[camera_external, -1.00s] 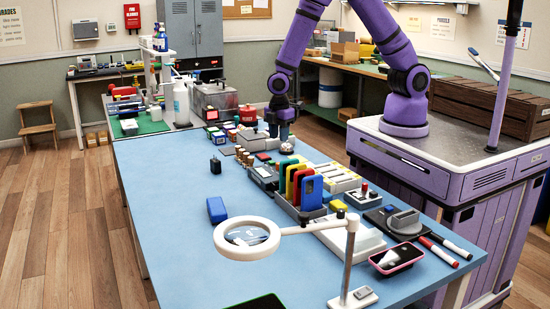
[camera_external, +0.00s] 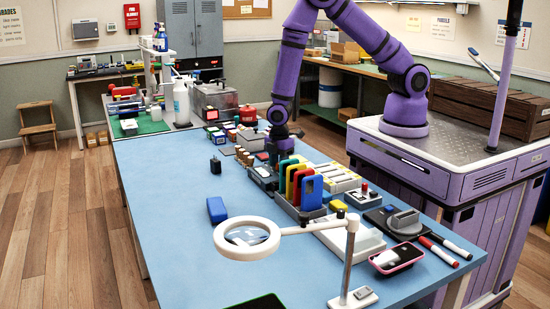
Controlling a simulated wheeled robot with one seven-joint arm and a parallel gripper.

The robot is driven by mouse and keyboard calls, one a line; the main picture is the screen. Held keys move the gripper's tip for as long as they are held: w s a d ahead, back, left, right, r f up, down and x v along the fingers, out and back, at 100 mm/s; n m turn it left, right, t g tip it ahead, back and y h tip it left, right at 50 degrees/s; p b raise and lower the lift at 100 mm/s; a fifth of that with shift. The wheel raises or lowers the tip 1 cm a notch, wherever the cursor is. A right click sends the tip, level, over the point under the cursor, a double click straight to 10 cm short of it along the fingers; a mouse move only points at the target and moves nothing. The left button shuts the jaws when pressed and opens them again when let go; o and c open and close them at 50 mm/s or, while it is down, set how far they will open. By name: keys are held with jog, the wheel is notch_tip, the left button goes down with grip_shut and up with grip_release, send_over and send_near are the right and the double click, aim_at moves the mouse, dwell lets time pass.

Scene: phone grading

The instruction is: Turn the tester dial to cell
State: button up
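A dark grey box with a small light display (camera_external: 263,178), which looks like the tester, sits on the blue table left of the upright phones. My gripper (camera_external: 280,160) points straight down at the far right edge of this box, low and close to it. I cannot tell whether it touches. The dial cannot be made out; the gripper and its wrist cover that part. The fingers are too small and dark to tell whether they are open or shut.
A rack of upright coloured phones (camera_external: 305,189) stands just in front of my gripper. Small brass-coloured cylinders (camera_external: 245,157) stand left of it. A ring magnifier (camera_external: 247,238) stands at the front. The left part of the blue table (camera_external: 175,240) is mostly clear.

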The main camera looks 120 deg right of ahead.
jog(key=shift+c, duration=0.4)
jog(key=c, duration=0.6)
jog(key=shift+o, duration=0.2)
jog(key=shift+m, duration=0.3)
jog(key=m, duration=1.3)
jog(key=shift+m, duration=2.2)
